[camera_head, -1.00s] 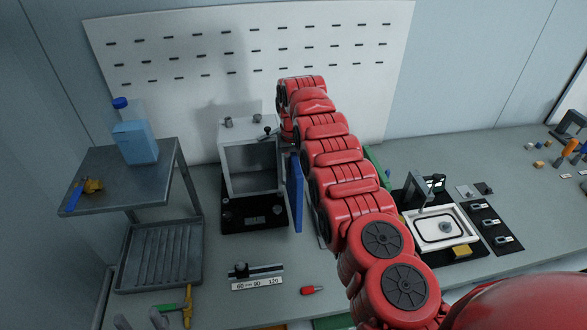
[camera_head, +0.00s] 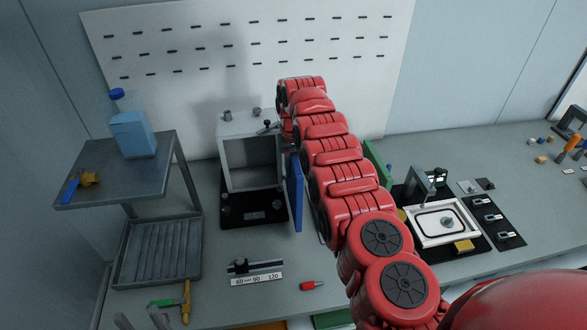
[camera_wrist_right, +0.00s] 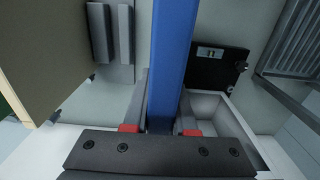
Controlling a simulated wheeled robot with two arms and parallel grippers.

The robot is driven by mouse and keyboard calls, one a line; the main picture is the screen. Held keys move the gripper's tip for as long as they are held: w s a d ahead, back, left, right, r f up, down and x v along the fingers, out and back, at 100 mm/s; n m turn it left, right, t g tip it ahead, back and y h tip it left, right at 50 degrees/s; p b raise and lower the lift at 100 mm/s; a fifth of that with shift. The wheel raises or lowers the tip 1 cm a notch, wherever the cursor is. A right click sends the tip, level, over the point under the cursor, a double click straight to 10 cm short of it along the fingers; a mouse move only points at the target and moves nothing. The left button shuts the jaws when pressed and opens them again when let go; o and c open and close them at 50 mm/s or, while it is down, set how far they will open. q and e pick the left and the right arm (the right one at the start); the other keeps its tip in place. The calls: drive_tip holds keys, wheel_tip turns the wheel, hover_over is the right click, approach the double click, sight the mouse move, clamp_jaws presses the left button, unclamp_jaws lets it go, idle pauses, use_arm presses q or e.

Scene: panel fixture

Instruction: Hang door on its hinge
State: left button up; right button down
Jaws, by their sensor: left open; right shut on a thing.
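The blue door (camera_head: 294,192) stands upright, seen nearly edge-on, at the right side of the open grey box (camera_head: 222,168). Whether it touches the hinge is hidden behind my right arm. In the right wrist view, my right gripper (camera_wrist_right: 160,130) is shut on the blue door (camera_wrist_right: 172,65), with red-marked fingers on both sides of it. The box's pale rim also shows in that view (camera_wrist_right: 215,115). My left gripper (camera_head: 139,319) is open and empty at the bottom left edge, with only its grey fingertips in view.
A grey shelf (camera_head: 105,185) with a blue bottle (camera_head: 132,130) stands left of the box. A ribbed tray (camera_head: 160,250) sits below it. A green-and-orange tool (camera_head: 186,300) lies close to my left gripper. A white-framed fixture (camera_head: 440,225) stands right of my arm.

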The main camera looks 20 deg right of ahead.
drive_tip(key=c, duration=0.6)
unclamp_jaws()
drive_tip(key=shift+c, duration=0.2)
drive_tip(key=shift+r, duration=0.1)
wheel_tip(320, 180, up, 3)
drive_tip(key=shift+f, duration=0.15)
wheel_tip(320, 180, up, 8)
drive_tip(key=p, duration=0.6)
drive_tip(key=shift+f, duration=0.25)
wheel_tip(320, 180, up, 7)
drive_tip(key=p, duration=0.8)
drive_tip(key=shift+p, duration=0.3)
